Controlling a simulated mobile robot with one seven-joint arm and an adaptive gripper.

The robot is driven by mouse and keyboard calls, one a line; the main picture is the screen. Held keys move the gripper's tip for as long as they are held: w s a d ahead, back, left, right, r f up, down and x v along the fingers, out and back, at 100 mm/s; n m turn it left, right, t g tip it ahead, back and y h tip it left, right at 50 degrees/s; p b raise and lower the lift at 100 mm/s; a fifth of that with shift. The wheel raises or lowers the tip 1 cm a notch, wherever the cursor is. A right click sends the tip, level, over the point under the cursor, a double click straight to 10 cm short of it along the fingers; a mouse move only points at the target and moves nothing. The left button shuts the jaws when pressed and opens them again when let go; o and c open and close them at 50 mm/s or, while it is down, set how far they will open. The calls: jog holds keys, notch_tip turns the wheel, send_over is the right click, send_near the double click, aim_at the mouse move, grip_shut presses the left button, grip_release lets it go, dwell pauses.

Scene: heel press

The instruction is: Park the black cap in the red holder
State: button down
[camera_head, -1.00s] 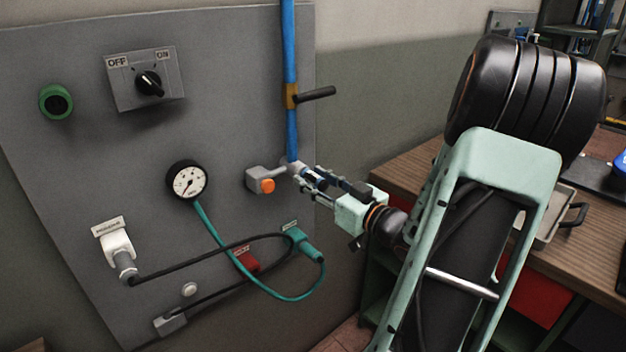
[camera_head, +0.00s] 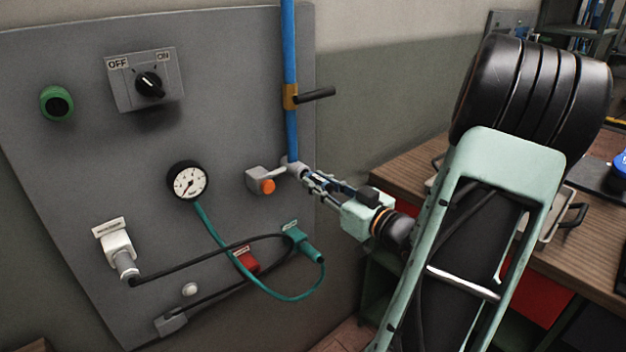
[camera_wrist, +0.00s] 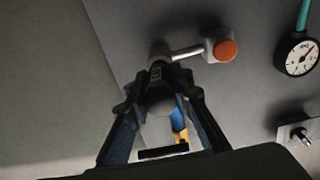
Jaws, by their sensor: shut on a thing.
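My gripper (camera_head: 308,176) is at the lower end of the blue pipe, beside the grey pipe fitting. It is shut on a small dark thing, likely the black cap, mostly hidden between the fingers. In the wrist view my fingertips (camera_wrist: 160,78) close in just below the fitting; I cannot tell whether the held thing touches it. The red holder (camera_head: 246,261) is a small labelled red block low on the grey panel, left of and below my gripper. Cables run close to it.
A grey box with an orange button (camera_head: 267,186) sits just left of my gripper. The blue pipe (camera_head: 290,60) has a black lever (camera_head: 317,94). A gauge (camera_head: 188,181), a teal plug (camera_head: 305,245) and looping cables surround the red holder. A wooden bench (camera_head: 400,175) stands at right.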

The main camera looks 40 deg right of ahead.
aim_at(330, 190)
jog(key=shift+s+d+p, duration=0.2)
jog(key=shift+s+p, duration=0.2)
jog(key=shift+s, duration=1.8)
jog(key=shift+s, duration=0.15)
jog(key=shift+s, duration=0.1)
jog(key=a+f+b, duration=0.3)
jog(key=a+f, duration=0.1)
jog(key=f, duration=0.3)
jog(key=shift+s+a+f, duration=0.15)
jog(key=shift+a+f, duration=0.05)
jog(key=shift+a, duration=0.2)
jog(key=shift+a+f+p, duration=0.15)
jog(key=shift+f+p, duration=0.1)
jog(key=shift+p, duration=0.55)
jog(key=shift+a+f+p, duration=0.1)
jog(key=shift+p, duration=0.2)
